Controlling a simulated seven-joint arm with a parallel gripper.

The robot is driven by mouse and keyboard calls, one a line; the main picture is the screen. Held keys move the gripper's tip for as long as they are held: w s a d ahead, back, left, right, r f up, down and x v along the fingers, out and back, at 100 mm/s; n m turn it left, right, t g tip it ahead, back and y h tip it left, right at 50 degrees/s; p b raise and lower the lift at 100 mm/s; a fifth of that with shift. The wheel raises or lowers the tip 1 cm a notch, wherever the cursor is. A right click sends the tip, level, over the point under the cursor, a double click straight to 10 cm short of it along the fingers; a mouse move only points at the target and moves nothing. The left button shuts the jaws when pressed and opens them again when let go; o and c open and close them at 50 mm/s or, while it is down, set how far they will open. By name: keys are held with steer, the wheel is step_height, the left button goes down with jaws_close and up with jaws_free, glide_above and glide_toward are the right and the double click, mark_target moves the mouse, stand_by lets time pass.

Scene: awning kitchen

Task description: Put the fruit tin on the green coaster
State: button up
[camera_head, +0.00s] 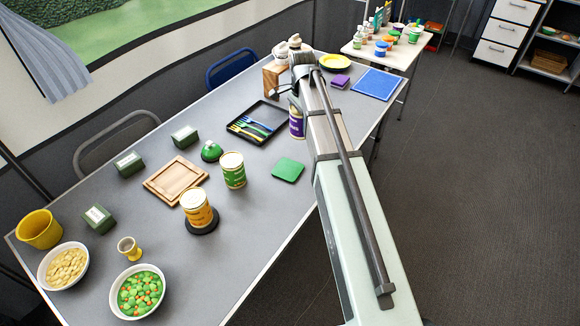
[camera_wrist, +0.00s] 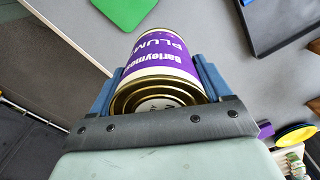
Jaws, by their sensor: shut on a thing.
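A purple tin (camera_head: 296,122) with a cream band stands upright just right of the black cutlery tray in the head view, partly hidden by my arm. In the wrist view the purple tin (camera_wrist: 165,62) reads "PLUM" and sits between the blue fingers of my gripper (camera_wrist: 155,85), which is shut on it. Whether its base touches the table, I cannot tell. The green coaster (camera_head: 288,170) lies bare on the grey table, nearer the front edge than the tin. It also shows in the wrist view (camera_wrist: 125,12), apart from the tin.
A green tin (camera_head: 233,170) stands left of the coaster, and an orange-labelled tin (camera_head: 196,208) stands on a round black coaster (camera_head: 203,228). The black tray (camera_head: 258,138) holds cutlery. A wooden board (camera_head: 160,192) lies further left. The table between tin and green coaster is clear.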

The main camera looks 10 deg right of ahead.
steer(key=s+a, duration=0.5)
steer(key=a, duration=0.1)
steer(key=m, duration=0.7)
glide_above(288, 169)
steer(key=shift+f, duration=4.85)
steer(key=shift+f, duration=0.15)
steer(key=o, duration=1.4)
step_height(288, 169, up, 12)
steer(key=shift+r, duration=0.2)
